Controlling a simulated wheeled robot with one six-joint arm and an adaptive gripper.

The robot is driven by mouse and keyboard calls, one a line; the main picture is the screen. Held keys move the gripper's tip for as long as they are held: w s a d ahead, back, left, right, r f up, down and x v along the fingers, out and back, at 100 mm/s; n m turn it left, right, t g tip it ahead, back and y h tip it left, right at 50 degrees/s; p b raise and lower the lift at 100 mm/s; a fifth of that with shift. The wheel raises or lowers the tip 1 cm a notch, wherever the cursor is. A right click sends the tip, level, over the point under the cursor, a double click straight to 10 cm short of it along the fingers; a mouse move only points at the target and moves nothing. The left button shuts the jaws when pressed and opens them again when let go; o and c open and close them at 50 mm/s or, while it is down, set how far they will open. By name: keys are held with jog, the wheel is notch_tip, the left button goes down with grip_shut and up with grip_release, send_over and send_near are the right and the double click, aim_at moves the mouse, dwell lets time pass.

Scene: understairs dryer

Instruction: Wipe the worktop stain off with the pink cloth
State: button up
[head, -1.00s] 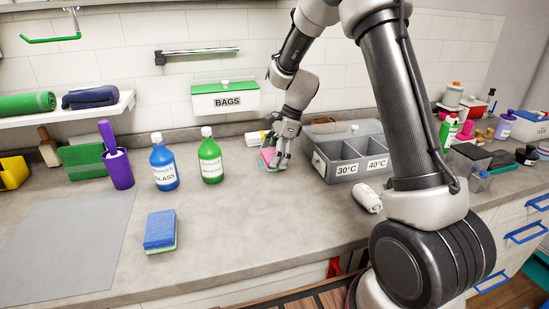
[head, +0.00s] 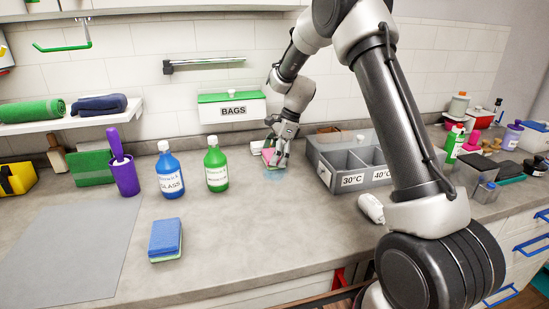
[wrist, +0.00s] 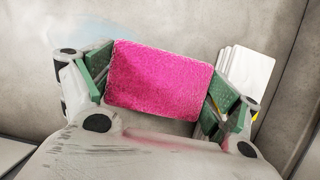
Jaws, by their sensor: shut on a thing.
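My gripper (head: 274,160) is low over the worktop (head: 225,225), between the green bottle and the grey sorting box. It is shut on the pink cloth (wrist: 160,78), which spans between its green-padded fingers in the wrist view. In the head view only a bit of the pink cloth (head: 267,154) shows beside the fingers. A faint light-blue stain (head: 275,175) shows on the worktop just in front of the gripper. A pale bluish patch of the stain (wrist: 92,32) also shows at the upper left of the cloth in the wrist view. I cannot tell whether the cloth touches the worktop.
The grey sorting box (head: 352,181) stands close on the right, with a white roll (head: 371,208) before it. Green (head: 216,165) and blue (head: 169,170) bottles stand left. A white stack (wrist: 250,72) lies near the gripper. A blue sponge (head: 166,238) lies in front; nearby worktop is clear.

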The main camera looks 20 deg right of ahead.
aim_at(274, 186)
jog(key=shift+s+r, duration=0.1)
jog(key=shift+s, duration=1.6)
jog(key=shift+s+f, duration=0.2)
jog(key=shift+s, duration=5)
jog(key=shift+a+r, duration=0.1)
jog(key=shift+a, duration=1)
jog(key=shift+w, duration=6.95)
jog(key=shift+s, duration=0.1)
jog(key=shift+s, duration=1.75)
jog(key=shift+s+r, duration=0.1)
jog(key=shift+s, duration=3.25)
jog(key=shift+s+f, duration=0.2)
jog(key=shift+s, duration=1.5)
